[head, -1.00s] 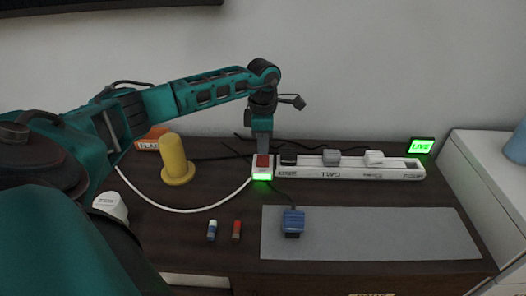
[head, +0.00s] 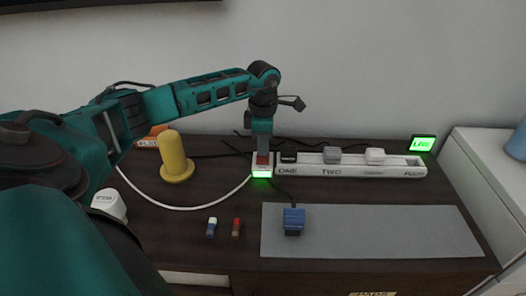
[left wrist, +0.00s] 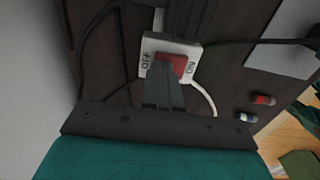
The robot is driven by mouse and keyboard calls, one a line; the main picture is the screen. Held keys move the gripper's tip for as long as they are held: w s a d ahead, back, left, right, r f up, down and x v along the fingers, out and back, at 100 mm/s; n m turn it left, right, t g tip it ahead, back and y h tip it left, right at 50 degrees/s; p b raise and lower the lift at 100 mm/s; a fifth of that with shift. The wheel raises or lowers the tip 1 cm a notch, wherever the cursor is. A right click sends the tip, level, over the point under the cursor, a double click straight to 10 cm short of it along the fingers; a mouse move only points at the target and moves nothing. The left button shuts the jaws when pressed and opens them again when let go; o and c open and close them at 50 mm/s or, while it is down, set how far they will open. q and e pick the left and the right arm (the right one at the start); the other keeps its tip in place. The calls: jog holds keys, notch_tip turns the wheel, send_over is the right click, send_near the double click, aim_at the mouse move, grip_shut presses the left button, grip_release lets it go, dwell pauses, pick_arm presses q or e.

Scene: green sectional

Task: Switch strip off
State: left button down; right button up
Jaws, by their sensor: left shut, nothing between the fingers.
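The white power strip (head: 350,170) lies along the back of the dark desk. At its left end is a switch box with a red rocker switch (head: 263,159) and a glowing green front. In the left wrist view the red rocker (left wrist: 176,64) sits between the words OFF and ON. My left gripper (head: 262,152) points down, shut and empty, with its fingertips at the rocker. In the left wrist view the fingers (left wrist: 164,72) cover part of the rocker on the OFF side. I cannot tell whether they press it. A LIVE sign (head: 423,144) glows green. My right gripper is out of view.
White and dark plugs sit in the strip. A yellow peg (head: 173,157) stands left of the switch. A blue plug (head: 293,221) lies on the grey mat (head: 380,232). Two small cylinders lie in front. Cables run behind, and a white cord curves across the desk.

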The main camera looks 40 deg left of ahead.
pick_arm(q)
jog(key=shift+f, duration=0.2)
jog(key=shift+r+p, duration=2.75)
jog(key=shift+r, duration=0.85)
